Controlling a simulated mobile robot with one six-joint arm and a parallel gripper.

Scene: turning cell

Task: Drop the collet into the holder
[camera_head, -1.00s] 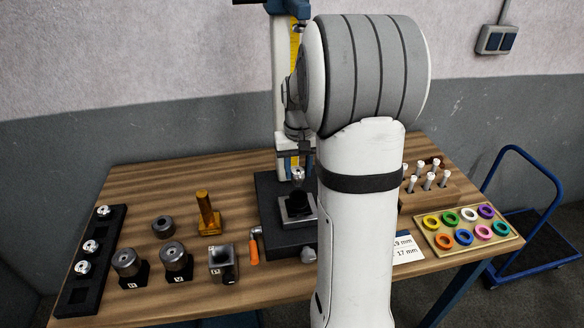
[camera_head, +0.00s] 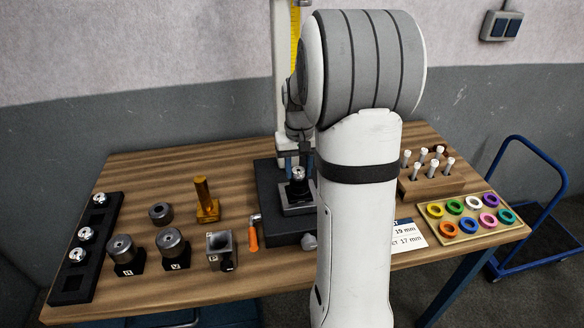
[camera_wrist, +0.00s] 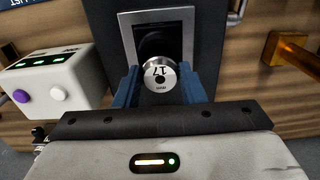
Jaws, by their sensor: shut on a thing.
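The collet (camera_wrist: 160,78) is a silvery round piece marked 17 on its face. My gripper (camera_wrist: 160,85) is shut on it, with a blue finger on each side. In the head view the collet (camera_head: 298,173) shows as a small bright piece right over the holder (camera_head: 297,208), a black round piece in a grey square frame on a dark base. In the wrist view the holder's grey frame (camera_wrist: 128,22) surrounds a dark opening beyond the collet. I cannot tell whether the collet touches the holder. My arm hides part of the bench right of the holder.
A black rack (camera_head: 72,268) with several silvery collets lies at the far left. Dark cylinders (camera_head: 122,248), a brass-coloured post (camera_head: 204,198) and a grey block (camera_head: 220,250) stand left of the holder. A tray of coloured rings (camera_head: 462,231) and a wooden peg block (camera_head: 420,190) stand right.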

